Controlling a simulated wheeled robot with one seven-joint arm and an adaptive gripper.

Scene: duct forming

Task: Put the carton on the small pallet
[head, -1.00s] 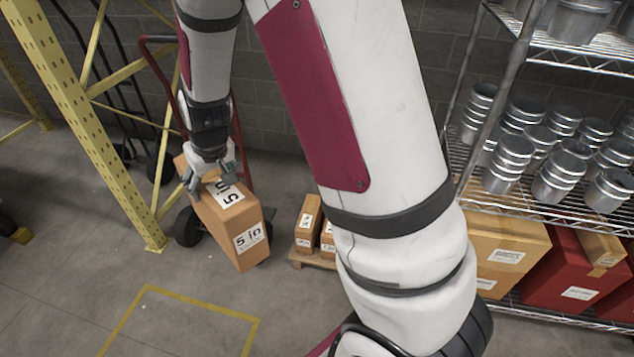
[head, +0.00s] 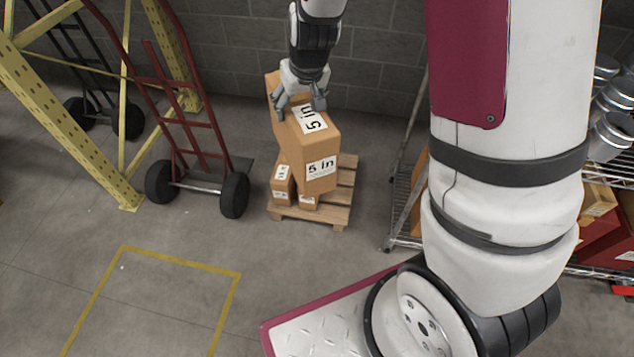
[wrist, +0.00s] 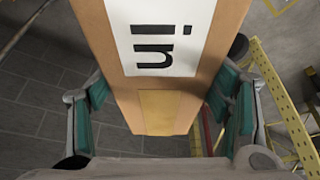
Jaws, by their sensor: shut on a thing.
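The carton (head: 291,124) is a tall brown box with white "5 in" labels on its top and end. My gripper (head: 300,104) is shut on it from above, one finger on each side. In the wrist view the carton (wrist: 160,85) fills the middle between the green-padded fingers (wrist: 162,110). The small wooden pallet (head: 343,190) is on the floor by the wall. In the head view the carton overlaps the pallet and hides part of it; it appears held above it. Smaller brown cartons (head: 282,188) stand on the pallet's left and front part, partly hidden behind the held carton.
A red hand truck (head: 196,140) with black wheels stands left of the pallet, before a yellow rack frame (head: 70,120). A wire shelf (head: 403,190) with metal cans stands at the right. A yellow-taped floor area (head: 180,258) in front is empty.

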